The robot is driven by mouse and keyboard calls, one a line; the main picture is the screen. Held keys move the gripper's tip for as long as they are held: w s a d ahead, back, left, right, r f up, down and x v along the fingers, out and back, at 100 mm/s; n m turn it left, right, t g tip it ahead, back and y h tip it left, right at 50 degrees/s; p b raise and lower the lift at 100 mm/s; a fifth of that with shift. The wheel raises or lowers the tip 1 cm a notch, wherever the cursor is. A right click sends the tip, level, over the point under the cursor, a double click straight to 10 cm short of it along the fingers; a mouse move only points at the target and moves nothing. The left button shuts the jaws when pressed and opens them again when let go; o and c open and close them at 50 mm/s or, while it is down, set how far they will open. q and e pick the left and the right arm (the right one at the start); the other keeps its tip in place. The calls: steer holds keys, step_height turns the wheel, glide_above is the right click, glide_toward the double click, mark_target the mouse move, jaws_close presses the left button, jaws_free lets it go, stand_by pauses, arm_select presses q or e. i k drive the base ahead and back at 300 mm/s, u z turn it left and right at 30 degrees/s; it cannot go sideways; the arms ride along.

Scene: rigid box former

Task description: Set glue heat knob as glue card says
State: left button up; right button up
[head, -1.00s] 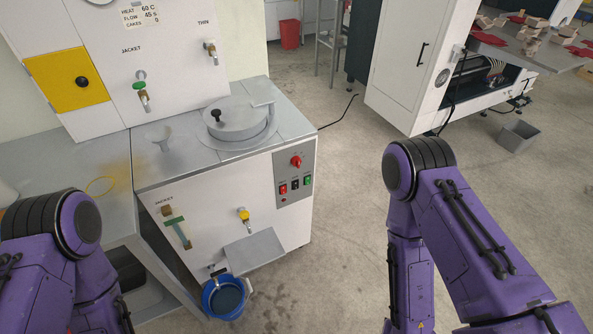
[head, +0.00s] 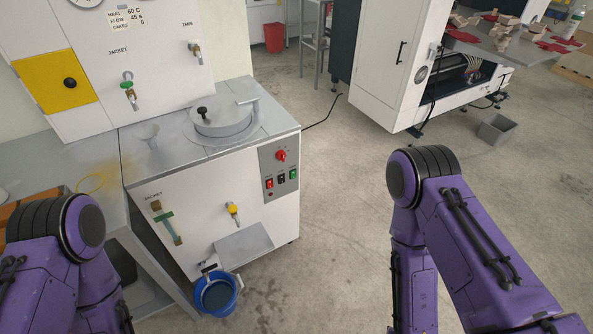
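The glue card (head: 127,16) is on the upper white panel and reads HEAT 60 C, FLOW 45 s, CAKES 0. A red knob (head: 281,156) sits on the grey control panel (head: 280,171) at the right of the glue machine's front. Red, dark and green buttons are below it. The knob's scale is too small to read. The glue machine (head: 190,215) has a round lidded pot (head: 222,121) on its top. Both my purple arms show, left at the lower left and right at the lower right. Neither gripper is in view.
A blue bucket (head: 216,296) hangs or stands under the machine's front spout. Taps labelled JACKET (head: 129,90) and THIN (head: 195,50) are on the back panel. A grey bin (head: 496,129) and a white machine (head: 385,70) stand at the back right. The floor between is clear.

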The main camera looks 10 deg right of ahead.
mark_target(280, 154)
steer(key=z, duration=0.45)
steer(key=k, duration=1.05)
steer(key=z, duration=1.2)
steer(key=i, duration=1.65)
steer(key=u, duration=1.2)
steer(key=i, duration=0.55)
steer(key=u, duration=0.55)
